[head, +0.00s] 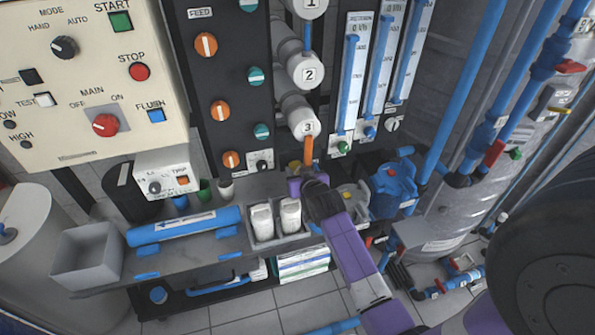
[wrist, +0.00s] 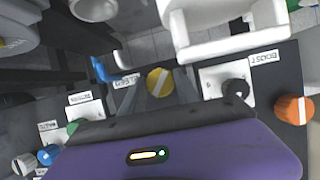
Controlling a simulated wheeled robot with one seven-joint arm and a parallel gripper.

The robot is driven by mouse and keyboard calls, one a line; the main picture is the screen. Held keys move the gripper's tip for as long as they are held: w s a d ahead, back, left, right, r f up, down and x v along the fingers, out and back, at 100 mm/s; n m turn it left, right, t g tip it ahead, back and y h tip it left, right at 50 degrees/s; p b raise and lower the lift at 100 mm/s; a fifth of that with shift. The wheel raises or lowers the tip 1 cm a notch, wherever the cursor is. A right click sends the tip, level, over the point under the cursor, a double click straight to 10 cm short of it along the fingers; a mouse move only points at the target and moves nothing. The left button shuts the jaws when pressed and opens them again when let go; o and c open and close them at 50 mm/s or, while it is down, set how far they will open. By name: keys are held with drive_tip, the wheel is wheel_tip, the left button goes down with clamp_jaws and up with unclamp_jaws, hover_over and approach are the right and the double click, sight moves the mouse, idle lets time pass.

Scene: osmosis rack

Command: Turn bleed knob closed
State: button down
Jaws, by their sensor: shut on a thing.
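The bleed knob (wrist: 158,82) appears to be the yellow knob with a pale stripe in the middle of the wrist view. It sits on a dark panel beside a small white label (wrist: 126,80) that is hard to read. In the head view a bit of the yellow knob (head: 294,165) shows low on the panel, just above my gripper (head: 299,175). My gripper (wrist: 160,95) is shut on the yellow knob, with its dark fingers on either side of it. My gripper hides most of the knob in the head view.
A black knob (wrist: 235,90) on a white plate and an orange knob (wrist: 295,108) are close to the right in the wrist view. White numbered housings (head: 306,122) jut out above my gripper. White cartridges in a grey tray (head: 265,243) stand below left.

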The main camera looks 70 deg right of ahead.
drive_tip(key=shift+f+m+t+y, duration=0.1)
drive_tip(key=shift+m+t+y, duration=0.2)
drive_tip(key=shift+m, duration=0.5)
drive_tip(key=m+t+b, duration=0.1)
drive_tip(key=m+b, duration=0.1)
drive_tip(key=b, duration=0.1)
drive_tip(key=shift+d+f+t+y, duration=0.1)
drive_tip(key=shift+f+t+y, duration=0.05)
drive_tip(key=shift+t+y, duration=0.2)
drive_tip(key=shift+s+m+t+y+b, duration=0.1)
drive_tip(key=shift+m+t+y+b, duration=0.4)
drive_tip(key=shift+m+b, duration=0.8)
drive_tip(key=shift+r, duration=0.2)
drive_tip(key=c, duration=0.9)
unclamp_jaws()
